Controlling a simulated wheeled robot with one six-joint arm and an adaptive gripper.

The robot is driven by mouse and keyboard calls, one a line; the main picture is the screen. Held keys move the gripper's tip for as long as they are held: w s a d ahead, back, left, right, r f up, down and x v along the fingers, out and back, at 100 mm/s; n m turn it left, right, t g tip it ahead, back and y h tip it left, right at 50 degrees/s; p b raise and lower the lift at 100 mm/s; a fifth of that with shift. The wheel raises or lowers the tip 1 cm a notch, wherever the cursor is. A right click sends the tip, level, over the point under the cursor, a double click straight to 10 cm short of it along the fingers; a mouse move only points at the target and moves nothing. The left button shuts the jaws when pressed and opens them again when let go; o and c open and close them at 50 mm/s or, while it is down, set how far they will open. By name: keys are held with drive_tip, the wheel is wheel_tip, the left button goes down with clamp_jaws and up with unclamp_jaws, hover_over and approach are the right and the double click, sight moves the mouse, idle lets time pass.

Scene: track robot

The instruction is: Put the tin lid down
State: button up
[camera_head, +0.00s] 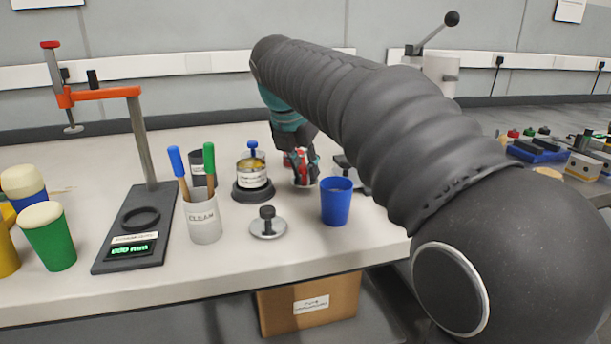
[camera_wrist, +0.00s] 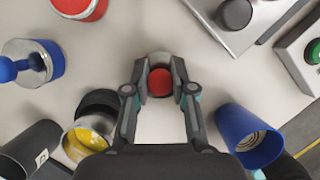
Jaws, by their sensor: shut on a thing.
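My gripper (camera_head: 303,166) reaches down over the bench, between an open tin and a blue cup. In the wrist view its fingers (camera_wrist: 160,84) are shut on a red knob, with a pale grey round edge showing beyond it; I take this to be the tin lid (camera_wrist: 158,59). The fingers hide most of the lid, and I cannot tell whether it touches the bench. The open tin (camera_head: 251,178) with yellow contents stands in a black ring to the left; it also shows in the wrist view (camera_wrist: 88,140).
The blue cup (camera_head: 336,204) stands close on the right. A grey disc with a black knob (camera_head: 268,229) lies nearer. A blue-knobbed piece (camera_wrist: 27,66) and a red-topped piece (camera_wrist: 80,6) stand beyond. The bench (camera_wrist: 110,60) is bare between them.

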drive_tip(key=shift+f, duration=0.7)
drive_tip(key=shift+f, duration=0.15)
drive_tip(key=o, duration=0.9)
drive_tip(key=shift+o, duration=0.2)
drive_tip(key=p+v, duration=0.1)
drive_tip(key=v, duration=1.1)
drive_tip(key=shift+p, duration=0.4)
drive_tip(key=shift+s, duration=0.1)
